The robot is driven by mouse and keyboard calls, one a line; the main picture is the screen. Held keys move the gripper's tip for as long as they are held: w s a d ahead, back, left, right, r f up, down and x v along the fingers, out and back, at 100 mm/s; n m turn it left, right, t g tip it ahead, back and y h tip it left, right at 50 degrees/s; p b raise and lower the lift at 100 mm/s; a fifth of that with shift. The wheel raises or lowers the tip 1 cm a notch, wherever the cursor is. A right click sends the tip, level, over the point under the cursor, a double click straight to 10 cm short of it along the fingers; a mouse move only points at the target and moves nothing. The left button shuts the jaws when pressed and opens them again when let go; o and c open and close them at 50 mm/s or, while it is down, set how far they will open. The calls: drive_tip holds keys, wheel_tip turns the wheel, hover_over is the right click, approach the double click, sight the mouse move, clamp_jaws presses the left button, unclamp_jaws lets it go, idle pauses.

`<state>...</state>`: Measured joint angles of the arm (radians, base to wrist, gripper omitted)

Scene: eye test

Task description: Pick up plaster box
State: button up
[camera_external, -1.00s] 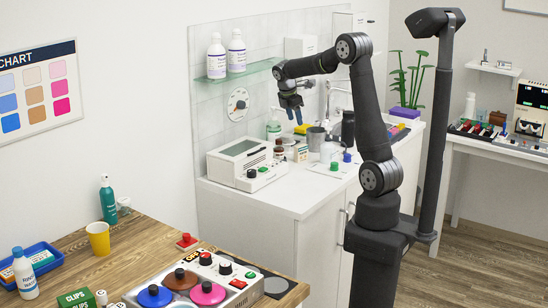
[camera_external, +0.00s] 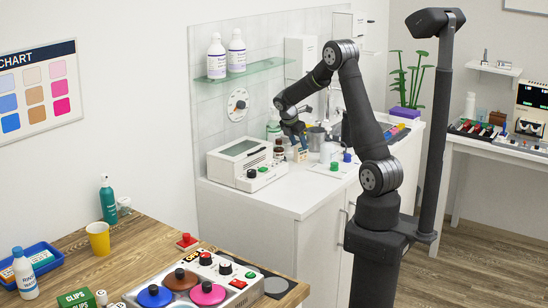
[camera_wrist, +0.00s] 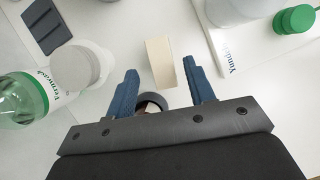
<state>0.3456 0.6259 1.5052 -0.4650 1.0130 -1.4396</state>
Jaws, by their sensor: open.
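The plaster box, as I take it, is the small pale box (camera_external: 301,155) on the white counter, partly hidden by my gripper in the external view. In the wrist view a cream, narrow box top (camera_wrist: 160,62) lies between the tips of my two blue fingers. My gripper (camera_wrist: 161,68) is open and points down over it, with a gap on each side of the box. In the external view my gripper (camera_external: 301,139) is low, just above the box. Whether the fingers reach below the box's top edge I cannot tell.
A clear green-ringed bottle (camera_wrist: 25,97) stands left of the fingers in the wrist view. A dark-rimmed round thing (camera_wrist: 150,103) sits close by the left finger. The white machine (camera_external: 246,165), small brown bottles (camera_external: 279,150) and a grey cup (camera_external: 316,138) crowd the box.

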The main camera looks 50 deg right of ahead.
sight(301, 153)
drive_tip(key=x, duration=0.5)
drive_tip(key=shift+s+d+r, duration=0.1)
drive_tip(key=shift+s, duration=0.15)
drive_tip(key=c, duration=1)
drive_tip(key=shift+c, duration=0.2)
